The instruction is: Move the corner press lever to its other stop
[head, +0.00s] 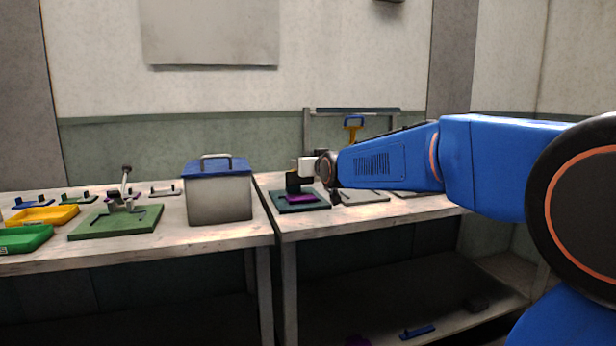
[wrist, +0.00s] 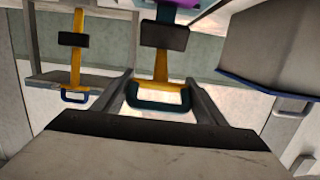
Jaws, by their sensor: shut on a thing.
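A press with an upright lever (head: 125,181), slightly tilted and dark-knobbed, stands on a green base plate (head: 88,230) on the left table; I cannot tell whether this is the corner press. My gripper (wrist: 158,100) is over the right table, well away from that lever. It is shut on the dark teal handle (wrist: 158,106) of a yellow tool (wrist: 160,68) with a dark block (wrist: 165,37) on its shaft. Purple shows past the block. In the head view a purple piece (head: 300,198) lies below the gripper at a dark teal plate (head: 314,207); contact is unclear.
A grey box (head: 220,200) with a blue lid stands at the left table's right end. Yellow (head: 45,215) and green (head: 22,238) trays are at far left. A blue-handled yellow tool (head: 353,130) hangs on a rack behind my arm. Grey plates (head: 362,197) lie right of the teal plate.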

